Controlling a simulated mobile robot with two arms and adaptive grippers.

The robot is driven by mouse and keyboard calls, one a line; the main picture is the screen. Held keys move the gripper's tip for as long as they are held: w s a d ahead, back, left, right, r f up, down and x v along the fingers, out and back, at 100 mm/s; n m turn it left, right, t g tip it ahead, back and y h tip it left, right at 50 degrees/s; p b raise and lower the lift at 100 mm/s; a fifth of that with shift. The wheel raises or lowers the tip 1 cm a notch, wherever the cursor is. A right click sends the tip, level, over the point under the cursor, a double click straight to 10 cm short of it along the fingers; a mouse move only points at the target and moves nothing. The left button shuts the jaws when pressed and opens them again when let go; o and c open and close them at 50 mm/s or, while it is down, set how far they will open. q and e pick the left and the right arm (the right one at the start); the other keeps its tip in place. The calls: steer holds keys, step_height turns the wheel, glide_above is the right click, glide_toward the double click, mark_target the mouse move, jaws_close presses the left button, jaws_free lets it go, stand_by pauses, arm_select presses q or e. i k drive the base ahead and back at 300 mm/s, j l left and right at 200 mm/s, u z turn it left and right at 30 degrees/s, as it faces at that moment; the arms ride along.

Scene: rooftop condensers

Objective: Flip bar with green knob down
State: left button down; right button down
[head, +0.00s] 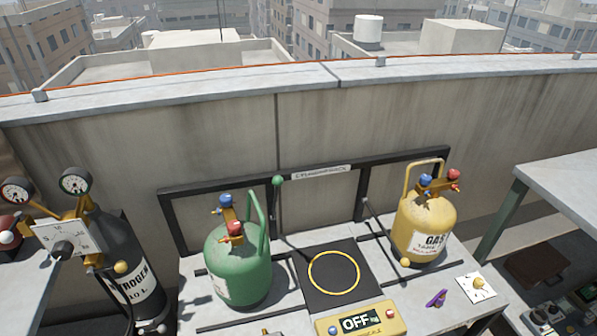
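The bar with the green knob (278,181) stands upright at the back of the table, in front of the black rear frame, between the green cylinder and the middle of the frame. Its thin dark shaft (281,212) runs down from the knob toward the table top. A second bar with a yellow knob (405,262) slopes down toward the front, and the knob sits low beside the yellow cylinder. Neither of my grippers shows in the head view.
A green cylinder (238,265) and a yellow gas cylinder (424,228) flank a black pad with a yellow ring (334,272). A yellow box reading OFF (358,319) is at the front. A dark nitrogen cylinder (125,250) stands left. A parapet wall (230,135) closes the back.

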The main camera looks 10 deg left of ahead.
mark_target(277, 180)
steer(key=i+l, duration=0.1)
steer(key=l, duration=0.25)
steer(key=i+l, duration=0.1)
steer(key=l, duration=0.2)
steer(key=i+l, duration=0.1)
steer(key=l, duration=0.25)
steer(key=u, duration=1.6)
